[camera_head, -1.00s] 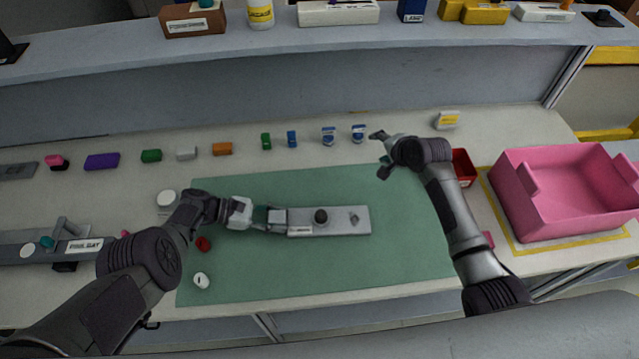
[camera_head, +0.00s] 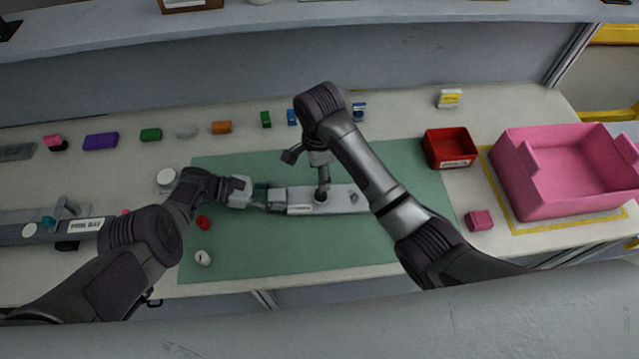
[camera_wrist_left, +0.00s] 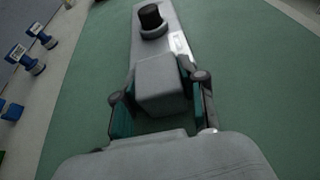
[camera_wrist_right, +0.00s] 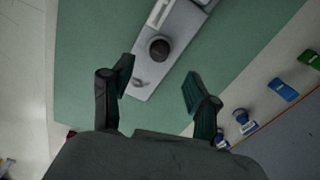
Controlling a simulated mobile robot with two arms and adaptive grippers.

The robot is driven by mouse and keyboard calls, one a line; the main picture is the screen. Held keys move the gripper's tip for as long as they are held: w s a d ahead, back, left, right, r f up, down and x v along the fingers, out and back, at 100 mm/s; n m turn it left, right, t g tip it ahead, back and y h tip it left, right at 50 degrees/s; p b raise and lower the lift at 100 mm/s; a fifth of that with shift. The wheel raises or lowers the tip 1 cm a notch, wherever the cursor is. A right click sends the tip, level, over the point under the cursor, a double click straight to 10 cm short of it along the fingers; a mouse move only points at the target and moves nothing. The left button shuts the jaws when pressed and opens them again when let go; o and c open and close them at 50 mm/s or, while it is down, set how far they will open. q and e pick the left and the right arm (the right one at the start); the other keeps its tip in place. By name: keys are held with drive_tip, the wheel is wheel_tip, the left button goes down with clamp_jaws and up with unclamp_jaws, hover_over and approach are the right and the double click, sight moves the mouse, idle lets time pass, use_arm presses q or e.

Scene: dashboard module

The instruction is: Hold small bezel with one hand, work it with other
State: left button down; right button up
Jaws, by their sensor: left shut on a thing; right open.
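The small bezel (camera_head: 342,201) is a flat grey bar lying on the green mat (camera_head: 250,255), with a white label and a round black knob (camera_wrist_right: 159,48) on top. My left gripper (camera_head: 262,197) is shut on the block at the bezel's left end; the left wrist view shows that block (camera_wrist_left: 162,84) between the fingers. My right gripper (camera_wrist_right: 158,85) is open and empty, above the bezel with its fingers pointing down near the knob. In the head view the right wrist partly covers the knob. A small grey toggle (camera_wrist_right: 139,82) sits beside the knob.
A red cap (camera_head: 203,222) and a white round piece (camera_head: 203,257) lie on the mat's left. A red bin (camera_head: 450,147) and a pink bin (camera_head: 560,175) stand at the right. Small coloured blocks line the back. The mat's front is clear.

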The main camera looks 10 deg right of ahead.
sight(321, 195)
wheel_tip(321, 195, down, 9)
drive_tip(key=shift+r, duration=0.15)
clamp_jaws()
drive_tip(key=shift+r, duration=0.1)
idle(0.4)
drive_tip(key=shift+r, duration=3)
use_arm(q)
drive_tip(key=c, duration=0.6)
unclamp_jaws()
